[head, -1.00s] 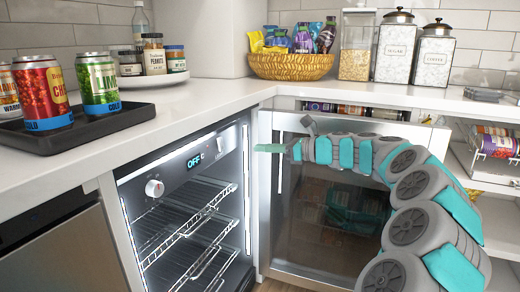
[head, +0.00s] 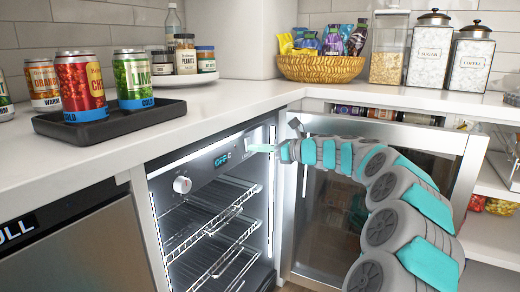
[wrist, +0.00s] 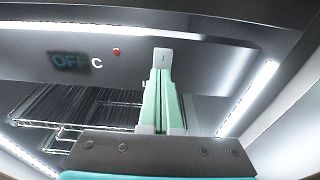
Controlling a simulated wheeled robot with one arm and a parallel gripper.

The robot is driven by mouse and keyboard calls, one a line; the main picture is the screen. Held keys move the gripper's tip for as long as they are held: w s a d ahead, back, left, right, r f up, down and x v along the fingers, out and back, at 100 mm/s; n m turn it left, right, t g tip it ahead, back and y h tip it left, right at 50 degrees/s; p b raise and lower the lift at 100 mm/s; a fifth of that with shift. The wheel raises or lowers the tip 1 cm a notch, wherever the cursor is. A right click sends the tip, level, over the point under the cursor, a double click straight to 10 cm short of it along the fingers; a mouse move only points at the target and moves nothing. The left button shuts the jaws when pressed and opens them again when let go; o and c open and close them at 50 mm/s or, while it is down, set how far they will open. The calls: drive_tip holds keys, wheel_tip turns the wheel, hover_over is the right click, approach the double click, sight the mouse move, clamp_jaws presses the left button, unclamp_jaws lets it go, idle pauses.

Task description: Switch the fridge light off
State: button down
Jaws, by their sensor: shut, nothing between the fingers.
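The fridge (head: 170,220) stands open under the counter, and its white light strips (head: 271,190) glow; one also shows in the wrist view (wrist: 247,98). Its dark top panel carries a display (head: 222,160) reading OFF and C, and a white knob (head: 182,185). In the wrist view a small pale switch (wrist: 162,54) sits on the panel, right of a red dot (wrist: 116,51). My gripper (head: 250,148) is shut and empty, and its green fingertips (wrist: 163,82) point at the switch's lower edge. I cannot tell whether they touch it.
The glass fridge door (head: 325,215) stands open to the right, behind my arm. Wire racks (head: 210,230) fill the fridge below the panel. The counter above holds a black tray (head: 110,125) with cans and a wicker basket (head: 320,70).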

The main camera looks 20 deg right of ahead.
drive_tip(key=shift+w+a+f+t+y, duration=0.25)
drive_tip(key=shift+a+f+t+y, duration=0.1)
drive_tip(key=shift+t+y, duration=0.45)
drive_tip(key=p+v, duration=0.1)
drive_tip(key=v, duration=1.3)
drive_tip(key=shift+d, duration=0.4)
drive_tip(key=shift+f, duration=0.15)
